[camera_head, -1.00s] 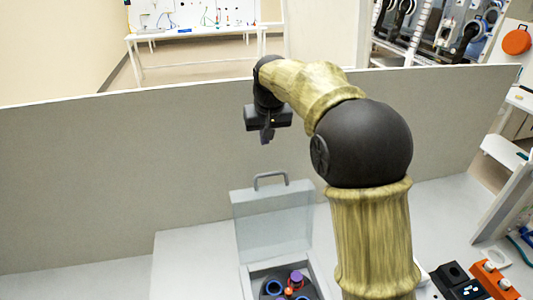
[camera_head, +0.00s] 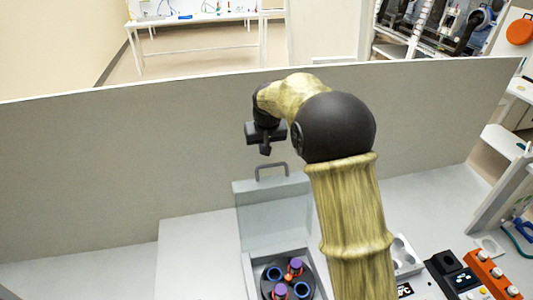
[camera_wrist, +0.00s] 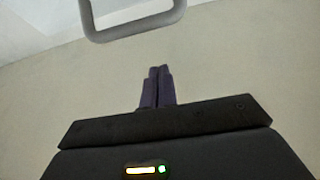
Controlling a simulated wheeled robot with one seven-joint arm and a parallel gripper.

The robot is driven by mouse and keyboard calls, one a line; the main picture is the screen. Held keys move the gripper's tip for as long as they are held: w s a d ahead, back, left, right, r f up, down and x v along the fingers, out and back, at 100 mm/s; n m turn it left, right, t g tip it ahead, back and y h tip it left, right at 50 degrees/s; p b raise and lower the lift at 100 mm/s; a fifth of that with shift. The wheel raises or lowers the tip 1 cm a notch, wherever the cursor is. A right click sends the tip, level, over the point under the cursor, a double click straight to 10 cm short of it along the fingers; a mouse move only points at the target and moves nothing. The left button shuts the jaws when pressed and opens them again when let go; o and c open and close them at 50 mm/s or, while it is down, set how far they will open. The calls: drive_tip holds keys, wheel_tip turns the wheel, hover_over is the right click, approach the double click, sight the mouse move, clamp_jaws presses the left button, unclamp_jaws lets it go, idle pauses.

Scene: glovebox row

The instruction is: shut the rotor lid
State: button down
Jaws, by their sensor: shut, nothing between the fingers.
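The rotor lid (camera_head: 274,215) is a pale translucent panel standing upright, open, at the back of the rotor box. Its grey loop handle (camera_head: 271,165) is on the top edge; the handle also shows at the top of the wrist view (camera_wrist: 135,28). The rotor (camera_head: 287,279) below is uncovered, a dark disc with blue rings and purple-capped tubes. My gripper (camera_head: 265,150) is just above and slightly left of the handle in the head view, apart from it. In the wrist view its dark fingers (camera_wrist: 157,85) are together, with nothing between them.
A grey partition (camera_head: 120,180) runs behind the bench. At the lower right are a white holder (camera_head: 405,255), a black device (camera_head: 452,275) and an orange block with white knobs (camera_head: 492,270). The bench left of the box (camera_head: 195,260) is clear.

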drive_tip(key=s, duration=0.1)
drive_tip(key=s+p, duration=0.1)
drive_tip(key=s+d+f+p, duration=0.1)
drive_tip(key=shift+s, duration=0.2)
drive_tip(key=shift+s+b, duration=0.2)
drive_tip(key=shift+b, duration=0.25)
